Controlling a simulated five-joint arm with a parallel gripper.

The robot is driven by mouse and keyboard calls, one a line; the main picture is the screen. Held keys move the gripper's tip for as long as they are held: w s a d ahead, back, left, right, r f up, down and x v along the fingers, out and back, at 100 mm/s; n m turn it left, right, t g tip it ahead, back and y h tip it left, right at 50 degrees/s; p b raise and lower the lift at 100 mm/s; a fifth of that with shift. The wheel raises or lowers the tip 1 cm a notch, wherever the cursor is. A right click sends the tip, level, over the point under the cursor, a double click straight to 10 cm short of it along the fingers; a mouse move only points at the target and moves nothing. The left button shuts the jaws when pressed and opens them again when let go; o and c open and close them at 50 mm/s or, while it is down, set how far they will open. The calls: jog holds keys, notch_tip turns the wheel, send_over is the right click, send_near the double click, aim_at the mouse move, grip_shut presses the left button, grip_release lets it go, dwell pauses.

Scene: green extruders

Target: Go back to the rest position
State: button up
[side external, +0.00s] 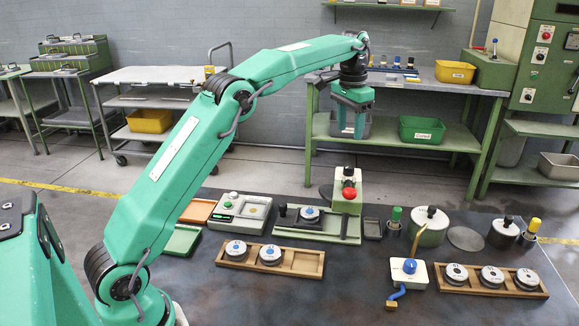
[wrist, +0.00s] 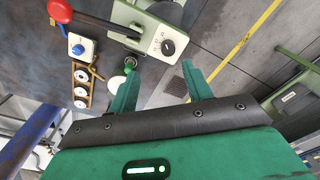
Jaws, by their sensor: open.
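My gripper (side external: 351,132) hangs high in the side external view with its fingers pointing down. It is above the back of the dark work table (side external: 385,262), clear of everything on it. In the wrist view my gripper (wrist: 160,84) shows two green fingers spread apart with nothing between them. My arm stretches from the lower left up and across to the right. A green press with a red knob (side external: 349,189) stands below the gripper; in the wrist view its red handle (wrist: 60,11) is at the upper left.
Wooden trays with round discs sit at the front (side external: 312,263) and right (side external: 454,288). A grey lidded pot (side external: 430,233), a blue-knobbed box (side external: 408,274) and a scale (side external: 240,215) stand on the table. A green bench (side external: 440,153) with bins is behind. The air around the gripper looks free.

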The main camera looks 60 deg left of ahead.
jog(key=s+d+r+t, duration=0.1)
jog(key=s+d+r, duration=0.25)
jog(key=s, duration=0.55)
jog(key=s+d+r+t, duration=0.2)
jog(key=s+r, duration=0.2)
jog(key=s, duration=0.5)
jog(key=s+d+f+t, duration=0.1)
jog(key=s+f, duration=0.4)
jog(key=s, duration=0.4)
jog(key=s+d+f+n+t, duration=0.1)
jog(key=s+f, duration=0.4)
jog(key=s, duration=0.4)
jog(key=shift+s+d+f, duration=0.25)
jog(key=shift+s+f, duration=0.05)
jog(key=shift+s, duration=0.05)
